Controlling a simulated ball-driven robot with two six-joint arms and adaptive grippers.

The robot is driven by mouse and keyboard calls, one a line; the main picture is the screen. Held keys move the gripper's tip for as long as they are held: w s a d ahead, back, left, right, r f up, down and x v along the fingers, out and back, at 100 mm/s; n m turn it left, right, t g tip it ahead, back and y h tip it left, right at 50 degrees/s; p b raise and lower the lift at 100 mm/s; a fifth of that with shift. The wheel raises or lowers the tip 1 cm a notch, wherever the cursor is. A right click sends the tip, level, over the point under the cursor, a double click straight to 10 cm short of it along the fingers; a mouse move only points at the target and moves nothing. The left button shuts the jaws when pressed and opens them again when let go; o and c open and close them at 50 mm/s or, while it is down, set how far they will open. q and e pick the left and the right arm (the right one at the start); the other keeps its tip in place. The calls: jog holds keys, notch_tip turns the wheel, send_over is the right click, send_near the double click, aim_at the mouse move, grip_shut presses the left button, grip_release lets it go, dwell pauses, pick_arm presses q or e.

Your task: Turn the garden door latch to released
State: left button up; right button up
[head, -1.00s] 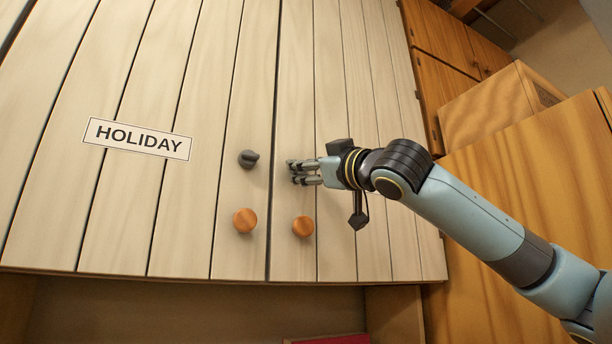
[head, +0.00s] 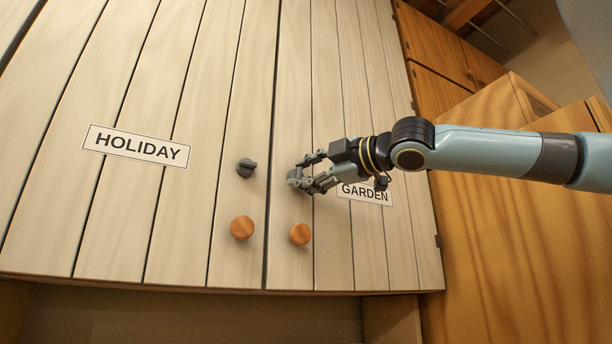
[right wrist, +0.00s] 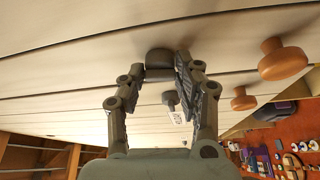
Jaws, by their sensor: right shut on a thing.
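The garden door latch (head: 293,175) is a small grey knob on the pale plank door, left of the GARDEN label (head: 365,193). My right gripper (head: 303,180) comes in from the right and is shut on it. In the right wrist view, the dark latch (right wrist: 160,58) sits between the two fingertips (right wrist: 166,72). The fingers hide much of it in the head view, so I cannot tell which way it is turned. My left gripper is not in view.
The holiday door's grey latch (head: 246,168) is close on the left, near the HOLIDAY label (head: 136,146). Two round orange knobs, left (head: 242,228) and right (head: 300,234), stick out below the latches. Wooden cabinets (head: 520,230) stand at the right.

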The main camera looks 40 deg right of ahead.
jog(key=shift+n+g, duration=0.3)
jog(key=shift+n, duration=0.5)
